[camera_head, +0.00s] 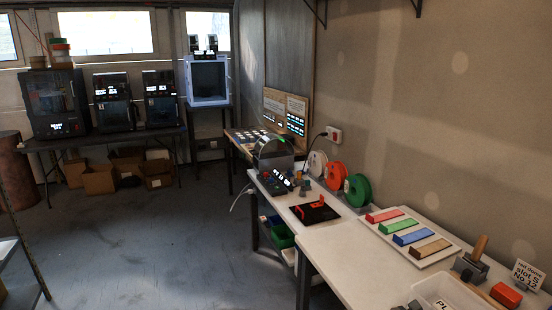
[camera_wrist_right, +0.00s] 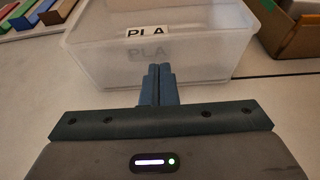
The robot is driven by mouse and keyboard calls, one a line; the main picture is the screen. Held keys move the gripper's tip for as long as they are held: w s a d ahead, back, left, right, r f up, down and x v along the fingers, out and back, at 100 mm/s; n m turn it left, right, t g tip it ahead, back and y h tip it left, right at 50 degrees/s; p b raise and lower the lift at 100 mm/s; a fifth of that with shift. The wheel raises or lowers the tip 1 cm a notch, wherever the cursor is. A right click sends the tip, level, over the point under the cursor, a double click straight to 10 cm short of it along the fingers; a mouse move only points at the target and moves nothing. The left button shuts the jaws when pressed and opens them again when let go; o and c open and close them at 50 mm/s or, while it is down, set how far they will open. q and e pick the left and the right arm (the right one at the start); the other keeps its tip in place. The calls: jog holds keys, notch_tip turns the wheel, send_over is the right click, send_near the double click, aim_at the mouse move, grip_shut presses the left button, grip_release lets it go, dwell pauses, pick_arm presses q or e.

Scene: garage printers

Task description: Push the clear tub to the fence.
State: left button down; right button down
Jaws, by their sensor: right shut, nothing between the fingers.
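The clear tub (camera_head: 462,287) stands on the white table at the bottom right of the head view, partly cut off by the frame edge. In the right wrist view the tub (camera_wrist_right: 105,62) is upright, with a PLA label on its near side. My right gripper (camera_wrist_right: 157,72) is shut and empty, its fingertips at the middle of the tub's near wall. I cannot tell whether they touch it. The right gripper cannot be made out in the head view, and my left gripper is not in view. I cannot pick out the fence for certain.
A white board with red, green, blue and brown bars (camera_head: 412,238) lies behind the tub to the left. Bare table (camera_head: 345,262) lies to the left.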

jog(key=shift+s+a+r+p, duration=0.15)
jog(key=shift+a+r+p, duration=0.25)
jog(key=shift+p, duration=0.25)
jog(key=p+v, duration=0.2)
jog(key=v, duration=0.1)
jog(key=shift+d, duration=0.1)
jog(key=shift+a+p, duration=0.25)
jog(key=shift+p, duration=0.2)
